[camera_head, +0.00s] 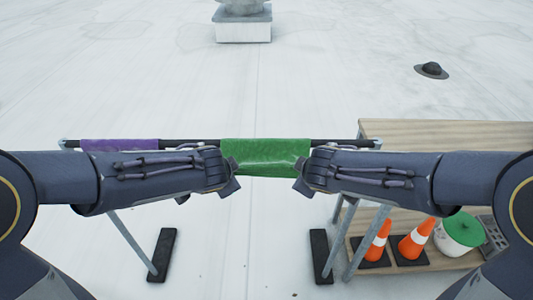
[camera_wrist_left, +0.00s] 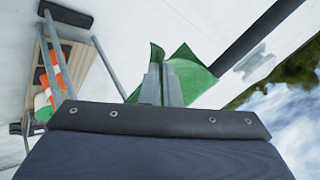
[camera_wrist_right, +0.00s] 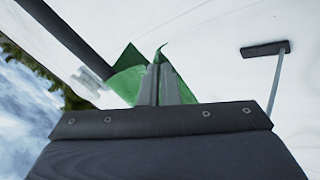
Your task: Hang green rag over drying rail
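The green rag (camera_head: 265,153) lies across the middle of the dark drying rail (camera_head: 338,143), its near side hanging in front of the bar between my two grippers. My left gripper (camera_head: 232,176) is at the rag's left edge; in the left wrist view its fingers (camera_wrist_left: 161,85) are together with green cloth (camera_wrist_left: 190,76) on both sides. My right gripper (camera_head: 301,174) is at the rag's right edge; in the right wrist view its fingers (camera_wrist_right: 158,84) are closed with green cloth (camera_wrist_right: 127,76) around them. The rag's far side is hidden.
A purple cloth (camera_head: 120,145) hangs on the rail's left part. A wooden bench (camera_head: 450,136) stands at right, with orange cones (camera_head: 417,238) and a white bucket with green top (camera_head: 459,236) on its lower shelf. A roof vent (camera_head: 243,28) stands far back.

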